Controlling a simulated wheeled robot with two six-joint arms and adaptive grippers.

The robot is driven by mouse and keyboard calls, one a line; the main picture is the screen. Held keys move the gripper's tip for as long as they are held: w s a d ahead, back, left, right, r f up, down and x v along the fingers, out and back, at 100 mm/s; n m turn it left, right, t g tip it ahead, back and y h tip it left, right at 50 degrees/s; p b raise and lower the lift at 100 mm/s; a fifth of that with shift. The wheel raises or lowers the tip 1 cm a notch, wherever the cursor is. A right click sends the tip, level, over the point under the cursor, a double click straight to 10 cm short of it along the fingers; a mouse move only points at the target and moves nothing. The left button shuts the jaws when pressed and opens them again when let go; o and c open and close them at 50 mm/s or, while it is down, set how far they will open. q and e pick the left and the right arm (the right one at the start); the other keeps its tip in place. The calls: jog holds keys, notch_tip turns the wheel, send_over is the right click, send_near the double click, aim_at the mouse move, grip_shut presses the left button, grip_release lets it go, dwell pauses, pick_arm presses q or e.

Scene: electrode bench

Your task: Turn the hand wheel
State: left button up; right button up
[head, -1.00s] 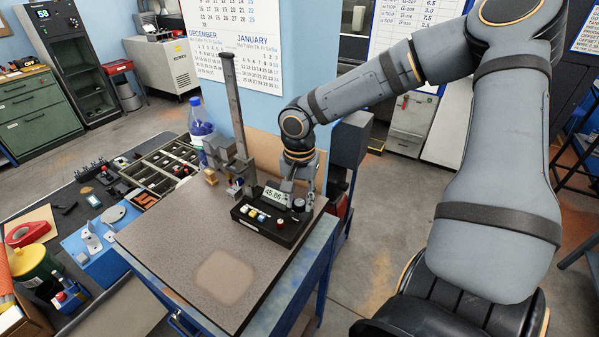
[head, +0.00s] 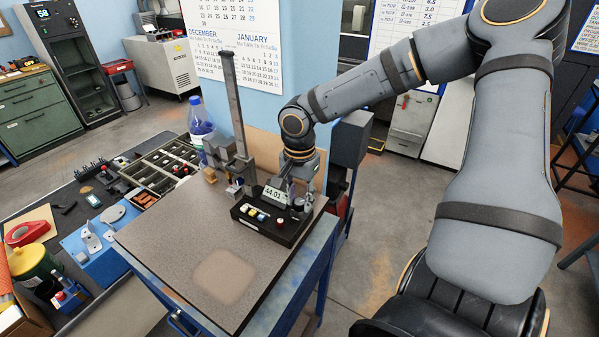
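A height gauge stands at the back right corner of the bench, with a tall grey column (head: 236,115) and a black base (head: 268,222) with coloured buttons. Its tilted display (head: 274,196) seems to read 44.01. The hand wheel (head: 298,204) is a small round part at the right end of the base, partly hidden by my fingers. My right gripper (head: 299,193) points down over it, its fingers on either side and seemingly closed on it. The exact contact is too small to see. My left gripper is out of view.
The front of the bench top (head: 170,235) is clear apart from a worn patch. A parts tray (head: 165,168) and a blue-capped bottle (head: 200,125) stand left of the column. A wall with a calendar (head: 235,40) is close behind the gauge.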

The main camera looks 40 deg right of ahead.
aim_at(300, 201)
jog(key=o, duration=0.5)
jog(key=shift+c, duration=0.2)
jog(key=shift+r, duration=0.15)
notch_tip(300, 201, up, 8)
jog(key=shift+f, duration=0.1)
jog(key=shift+d, duration=0.1)
